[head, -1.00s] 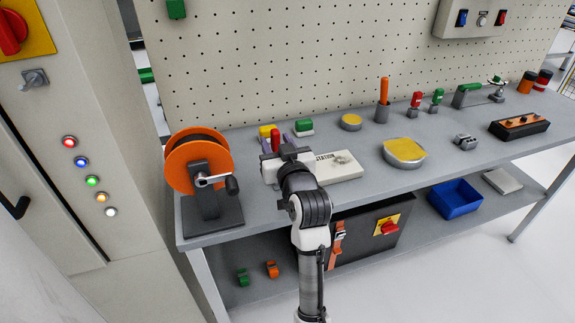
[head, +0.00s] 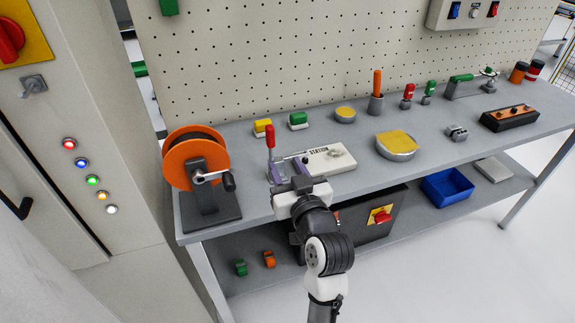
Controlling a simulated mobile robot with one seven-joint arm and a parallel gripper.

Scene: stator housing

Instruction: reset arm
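My arm reaches up from the bottom of the head view, and its white and dark end with my gripper (head: 302,184) is at the front edge of the grey workbench (head: 255,205). It is just in front of a white station plate (head: 328,160) with lettering and a toggle clamp with an upright red handle (head: 270,142). I see no object clearly held.
An orange reel (head: 192,160) with a crank stands left. Yellow (head: 263,127) and green (head: 298,120) blocks lie behind the plate. A yellow-topped round dish (head: 396,145) is to the right. A blue bin (head: 450,188) and a dark box (head: 365,222) are on the lower shelf.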

